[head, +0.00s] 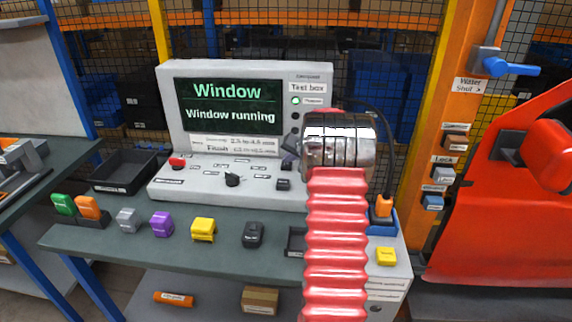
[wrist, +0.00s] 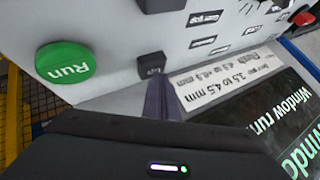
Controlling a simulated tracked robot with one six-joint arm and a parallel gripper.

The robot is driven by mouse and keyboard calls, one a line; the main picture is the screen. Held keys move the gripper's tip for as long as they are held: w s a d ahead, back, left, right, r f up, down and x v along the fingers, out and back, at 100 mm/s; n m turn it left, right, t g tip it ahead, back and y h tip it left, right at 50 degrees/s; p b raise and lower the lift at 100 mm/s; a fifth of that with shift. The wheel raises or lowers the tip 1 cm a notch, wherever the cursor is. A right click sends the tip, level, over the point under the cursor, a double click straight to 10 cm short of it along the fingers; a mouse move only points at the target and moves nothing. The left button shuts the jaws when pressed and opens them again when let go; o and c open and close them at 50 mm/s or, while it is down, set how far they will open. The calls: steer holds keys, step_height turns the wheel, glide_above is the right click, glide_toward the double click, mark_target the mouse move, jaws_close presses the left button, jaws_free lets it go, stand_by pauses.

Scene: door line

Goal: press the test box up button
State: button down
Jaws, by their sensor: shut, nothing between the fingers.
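The grey test box (head: 160,110) stands on the bench, its screen (head: 228,105) reading "Window" and "Window running". In the wrist view a small black button (wrist: 150,64), its label seemingly reading "Up" upside down, sits on the panel. My gripper (wrist: 155,84) is shut, with thin dark purple fingers; their tips are right at this button's edge. I cannot tell whether they touch or press it. In the head view my gripper (head: 288,162) is small, beside my chrome wrist, over the panel's right part. My arm hides the panel's right end there.
A green Run button (wrist: 65,62) and another black button (wrist: 162,4) are near the fingers. The panel also has a red button (head: 177,162) and a black knob (head: 232,180). Several coloured blocks line the bench front. A red car door (head: 510,210) stands at right.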

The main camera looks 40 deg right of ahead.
steer(key=shift+r, duration=3.4)
step_height(320, 180, up, 8)
glide_above(288, 165)
steer(key=shift+s+r, duration=0.1)
steer(key=shift+r, duration=0.05)
